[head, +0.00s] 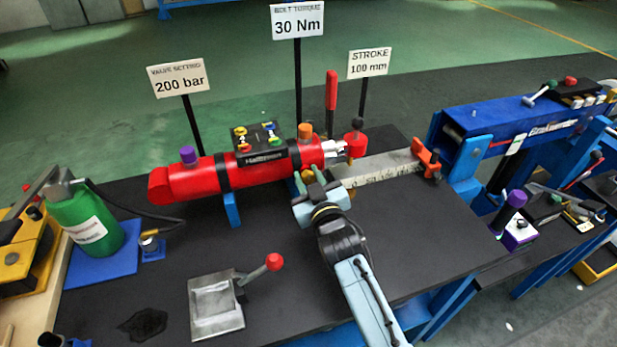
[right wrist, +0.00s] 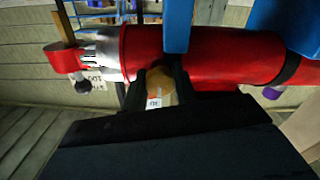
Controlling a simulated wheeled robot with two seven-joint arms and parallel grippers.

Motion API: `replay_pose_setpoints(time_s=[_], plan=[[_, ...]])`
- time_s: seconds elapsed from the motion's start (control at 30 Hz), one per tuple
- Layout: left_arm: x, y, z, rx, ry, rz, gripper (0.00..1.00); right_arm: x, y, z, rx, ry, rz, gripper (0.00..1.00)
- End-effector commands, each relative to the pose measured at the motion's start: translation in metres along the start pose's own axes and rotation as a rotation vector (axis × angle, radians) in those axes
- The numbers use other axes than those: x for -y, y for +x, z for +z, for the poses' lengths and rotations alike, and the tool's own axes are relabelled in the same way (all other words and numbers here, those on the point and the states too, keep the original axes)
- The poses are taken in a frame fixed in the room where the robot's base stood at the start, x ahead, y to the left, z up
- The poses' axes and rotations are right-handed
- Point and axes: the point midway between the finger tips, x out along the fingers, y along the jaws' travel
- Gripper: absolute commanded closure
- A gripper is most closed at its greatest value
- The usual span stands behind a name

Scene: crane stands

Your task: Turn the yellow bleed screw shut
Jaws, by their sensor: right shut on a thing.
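The red cylinder (head: 200,178) lies across blue supports on the dark bench top. My right gripper (head: 314,178) is at the near side of its right end, close to the rod. In the right wrist view my gripper (right wrist: 160,88) is shut on the yellow bleed screw (right wrist: 160,80), whose round head shows between the dark fingers. A small white tag (right wrist: 154,103) hangs at the screw. The red cylinder body (right wrist: 225,62) is just behind it. In the head view the gripper hides most of the screw. I cannot tell how far it is turned. My left gripper is out of view.
A black valve block (head: 262,152) with coloured knobs sits on the cylinder. A red upright lever (head: 331,90) and sign posts stand behind. A green pump bottle (head: 85,225) stands left, and a metal plate with a red-knobbed lever (head: 215,305) lies in front. Bench between is clear.

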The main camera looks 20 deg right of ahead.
Motion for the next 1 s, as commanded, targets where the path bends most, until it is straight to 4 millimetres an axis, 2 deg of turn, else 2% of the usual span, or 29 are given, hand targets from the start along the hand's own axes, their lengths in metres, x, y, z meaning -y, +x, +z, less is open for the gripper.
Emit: replay_pose_setpoints(time_s=[0.03, 0.2, 0.57, 0.77, 1.0], plan=[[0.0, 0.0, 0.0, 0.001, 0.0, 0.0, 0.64, 0.0, 0.0, 0.001, 0.001, 0.004, 0.0, 0.71], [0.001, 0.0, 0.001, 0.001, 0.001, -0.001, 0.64, 0.0, 0.0, 0.0, 0.001, 0.002, 0.0, 0.5], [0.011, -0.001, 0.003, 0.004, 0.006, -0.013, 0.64, 0.0, -0.005, 0.001, 0.002, 0.0, 0.0, 0.5], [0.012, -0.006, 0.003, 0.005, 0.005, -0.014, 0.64, 0.0, -0.034, 0.001, 0.004, 0.001, -0.001, 0.5], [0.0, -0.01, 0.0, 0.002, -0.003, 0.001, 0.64, 0.0, -0.085, 0.0, 0.004, 0.001, -0.001, 0.5]])
